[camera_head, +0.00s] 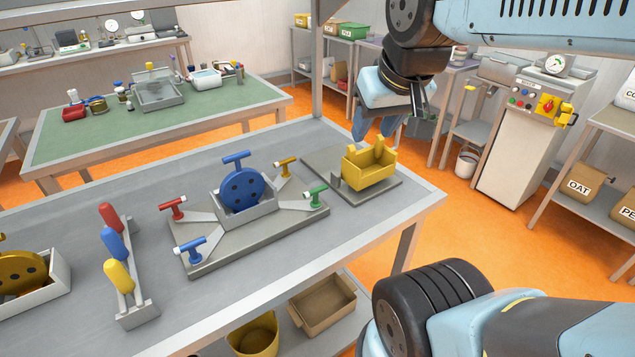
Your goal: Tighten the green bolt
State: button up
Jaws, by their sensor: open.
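The green bolt (316,196) is a T-handled bolt at the right end of a grey fixture plate (190,262) on the workbench. A blue disc with dark holes (242,188) stands upright in a grey holder at the fixture's middle, with a blue T-handle on top. My gripper (373,136) is open, with pale blue fingers pointing down, above and behind the yellow open-topped block (369,173). It is up and to the right of the green bolt and apart from it. Nothing shows between the fingers. How far the bolt is screwed in cannot be told.
Red (173,208), blue (190,249) and yellow (287,167) T-handled bolts sit at the fixture's other corners. A rack holds red, blue and yellow-handled tools (118,275) at left. The workbench (250,270) is clear in front of the fixture.

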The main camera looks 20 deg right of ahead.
aim_at(315, 204)
jog(key=u, duration=0.05)
jog(key=k, duration=1.5)
jog(key=u, duration=0.55)
jog(key=i, duration=1)
jog(key=z, duration=0.1)
